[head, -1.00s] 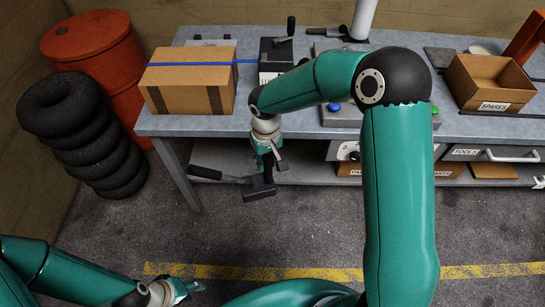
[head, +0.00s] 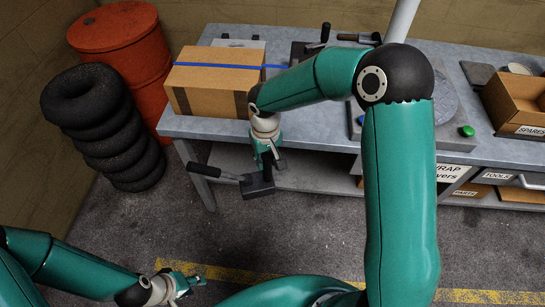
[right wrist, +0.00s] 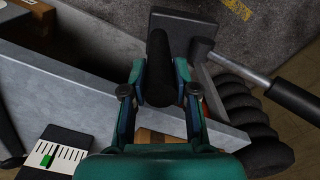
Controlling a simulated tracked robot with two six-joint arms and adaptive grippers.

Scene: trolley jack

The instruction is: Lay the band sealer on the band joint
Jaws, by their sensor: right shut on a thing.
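My right gripper (head: 266,150) is shut on the dark handle of the band sealer (head: 258,186), a dark block with a long side lever. It hangs in the air before the bench's front edge, lower right of the box in the head view. In the right wrist view the sealer's handle (right wrist: 160,65) is between the fingers. The blue band (head: 225,66) runs across the top of the cardboard box (head: 212,82) and on to the right behind my arm. I cannot make out the band joint. My left gripper (head: 190,279) looks open and empty, low over the floor.
The grey bench (head: 198,126) carries an open spares box (head: 515,104) at right. Stacked tyres (head: 103,125) and a red drum (head: 125,50) stand left of it. A dark device with a scale and green mark (right wrist: 55,152) shows in the right wrist view. Floor in front is clear.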

